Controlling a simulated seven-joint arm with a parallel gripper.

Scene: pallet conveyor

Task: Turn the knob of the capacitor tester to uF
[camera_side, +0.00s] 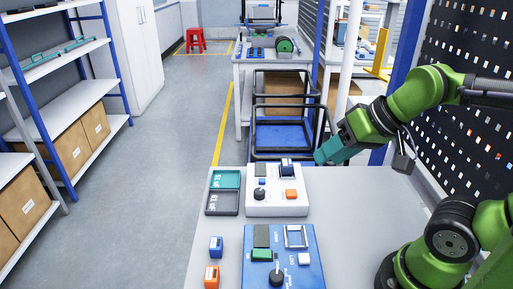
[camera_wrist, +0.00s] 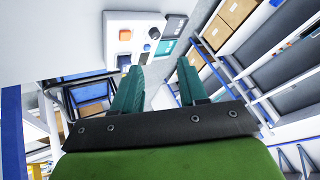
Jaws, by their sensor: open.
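A white device (camera_side: 277,196) stands at the back of the table, with a black knob (camera_side: 259,193), an orange button (camera_side: 291,194), a small screen and a dark blue part in its top slot. A blue device (camera_side: 285,262) in front has a black knob (camera_side: 276,277) and a white button. I cannot tell from the lettering which is the capacitor tester or where either knob points. The white device (camera_wrist: 112,45) also shows in the wrist view with its black knob (camera_wrist: 154,32). My gripper (camera_wrist: 159,65) is open and empty, above and behind the white device, touching neither knob.
A blue block (camera_side: 216,246) and an orange block (camera_side: 212,276) stand left of the blue device. A black-framed cart (camera_side: 285,133) stands behind. The table's right side is clear.

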